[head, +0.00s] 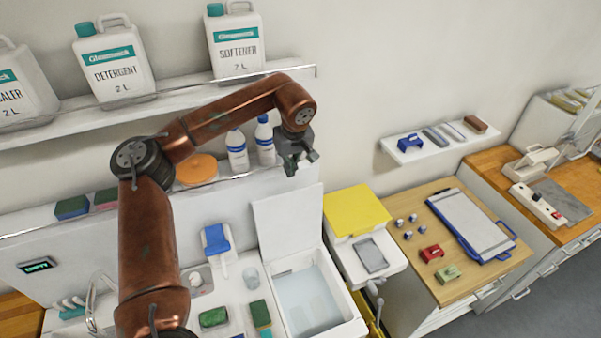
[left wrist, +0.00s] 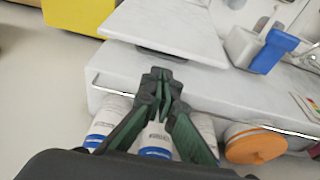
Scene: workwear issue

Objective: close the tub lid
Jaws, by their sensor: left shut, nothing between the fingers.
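The white tub (head: 354,328) stands on the counter with its lid (head: 287,222) open and raised upright at its back edge. The inside is pale blue-grey, and I cannot tell what is in it. My left gripper (head: 298,166) is in the air above and behind the lid's top edge, apart from it in the head view. In the left wrist view the dark green fingers (left wrist: 160,78) are together and empty, pointing toward the white lid panel (left wrist: 170,28). My right gripper is in neither view.
White bottles (head: 237,152) and an orange disc (head: 196,169) stand on the low shelf behind my left arm.

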